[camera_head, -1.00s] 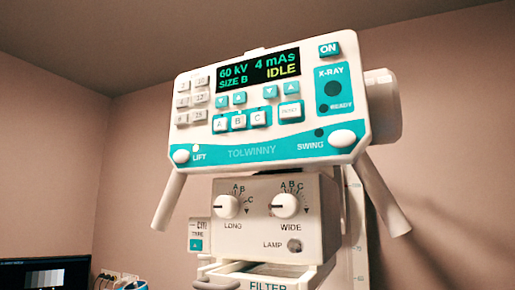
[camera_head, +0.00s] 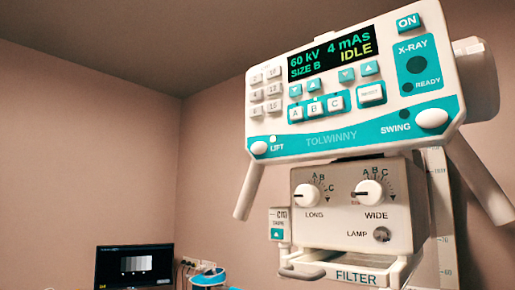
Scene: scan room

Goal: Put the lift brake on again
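The tube head console (camera_head: 350,85) fills the upper right of the head view, with a white body and teal trim. The LIFT knob (camera_head: 258,148) is a white round knob at its lower left corner. A small light (camera_head: 273,139) above the LIFT label looks bright white. The SWING knob (camera_head: 432,118) is at the lower right corner, and the small light (camera_head: 404,114) near it is dark. The display (camera_head: 331,54) reads 60 kV, 4 mAs, SIZE B, IDLE. Neither of my grippers is in view, and nothing touches the knobs.
Two handle bars (camera_head: 248,190) slope down from the console. Below it is the collimator box (camera_head: 352,213) with LONG and WIDE dials, a LAMP button and a FILTER tray (camera_head: 356,276). A monitor (camera_head: 134,267) stands at lower left. The space left of the console is clear.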

